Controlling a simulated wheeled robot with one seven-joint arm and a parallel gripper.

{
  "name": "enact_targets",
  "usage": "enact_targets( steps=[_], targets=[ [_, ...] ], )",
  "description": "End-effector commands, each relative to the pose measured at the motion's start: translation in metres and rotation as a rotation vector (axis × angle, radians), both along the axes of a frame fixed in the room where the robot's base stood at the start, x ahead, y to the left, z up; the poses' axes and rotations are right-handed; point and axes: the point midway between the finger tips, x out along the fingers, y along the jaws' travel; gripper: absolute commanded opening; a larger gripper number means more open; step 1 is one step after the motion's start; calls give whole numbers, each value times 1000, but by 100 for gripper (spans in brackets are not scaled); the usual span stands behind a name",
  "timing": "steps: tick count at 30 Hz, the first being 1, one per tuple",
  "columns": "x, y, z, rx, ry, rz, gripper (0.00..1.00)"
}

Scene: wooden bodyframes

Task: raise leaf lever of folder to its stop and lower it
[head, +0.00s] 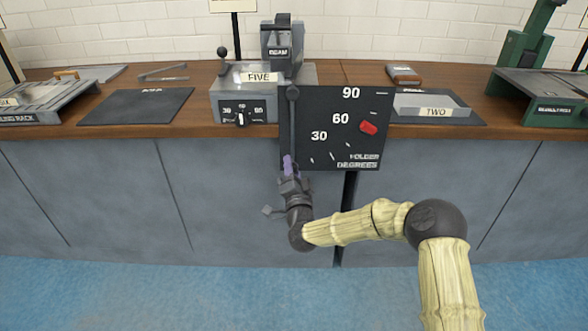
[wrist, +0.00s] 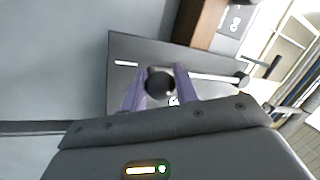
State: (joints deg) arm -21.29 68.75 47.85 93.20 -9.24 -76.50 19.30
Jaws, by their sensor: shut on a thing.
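The folder (head: 230,105) is a grey machine labelled FIVE on the wooden bench, with a small angle dial on its front. A dark plate (head: 350,130) marked FOLDER DEGREES, 30, 60 and 90 stands at its front right. A red marker (head: 368,127) sits on the plate near 60. The leaf lever (head: 292,125) is a thin dark rod hanging straight down along the plate's left edge. My gripper (head: 289,163) is at its lower end. In the wrist view, its purple fingers are shut on the lever's round dark knob (wrist: 160,83), and the rod (wrist: 215,77) runs right.
A dark mat (head: 135,106) lies left of the folder. A grey block labelled TWO (head: 430,106) is on the right. A green machine (head: 545,95) stands at the far right. The blue floor before the grey cabinets is clear except for my arm.

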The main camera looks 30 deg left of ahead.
Motion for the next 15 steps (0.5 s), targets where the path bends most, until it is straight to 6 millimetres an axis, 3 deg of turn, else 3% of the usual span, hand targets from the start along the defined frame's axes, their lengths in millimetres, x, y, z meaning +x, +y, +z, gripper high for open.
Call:
enact_targets(
  steps=[4,5,7,15],
  targets=[
    [-3,3,1,1,0,8,0],
    [-3,3,1,1,0,9,33],
    [-2,3,1,2,0,7,47],
    [-1,1,1,0,0,4,50]
  ],
)
